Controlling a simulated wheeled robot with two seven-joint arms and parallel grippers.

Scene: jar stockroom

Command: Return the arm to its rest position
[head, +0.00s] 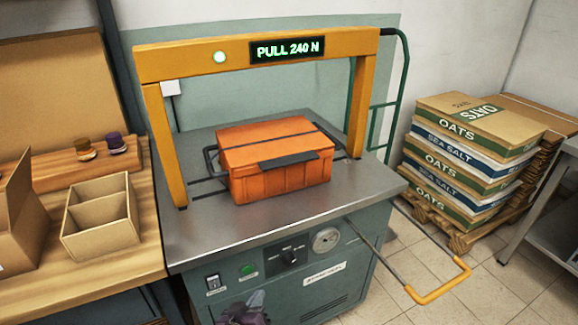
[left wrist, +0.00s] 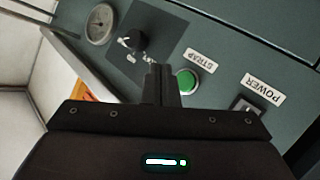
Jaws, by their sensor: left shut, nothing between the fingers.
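My left gripper (head: 243,312) shows at the bottom of the head view, in front of the strapping machine's panel (head: 345,275). In the left wrist view its two fingers (left wrist: 161,72) are together with nothing between them. They point at the panel, beside the green STRAP button (left wrist: 187,82); I cannot tell whether they touch it. The green button also shows in the head view (head: 248,270), above the gripper. An orange crate (head: 280,183) with a dark strap across its lid stands on the steel top under the yellow arch (head: 155,110). My right gripper is not in view.
A yellow-ended handle (head: 440,290) juts out at the right front. A wooden bench (head: 115,270) with a divided box (head: 100,240) stands left. Stacked sacks (head: 470,150) stand right.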

